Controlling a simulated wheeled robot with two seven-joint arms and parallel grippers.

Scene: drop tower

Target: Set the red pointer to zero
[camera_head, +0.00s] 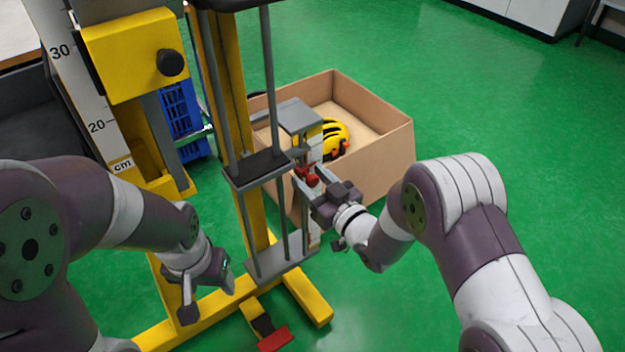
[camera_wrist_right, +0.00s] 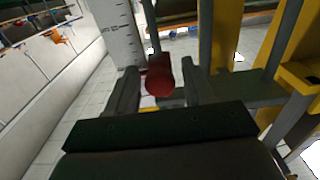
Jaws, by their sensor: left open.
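The red pointer (camera_head: 307,176) sits on a white upright scale strip (camera_head: 314,214) at the drop tower. My right gripper (camera_head: 314,183) is at the pointer. The scale (camera_wrist_right: 118,38) rises behind the left finger there. The pointer's exact reading cannot be made out. My left gripper (camera_head: 208,294) is open and empty, low in front of the tower and away from the pointer.
The tower's grey rods and dark carriage block (camera_head: 258,170) stand just left of my right gripper. A cardboard box (camera_head: 390,142) with a yellow helmet (camera_head: 335,136) is behind. A yellow base (camera_head: 305,297) with a red pedal (camera_head: 275,339) is below. Green floor is free at right.

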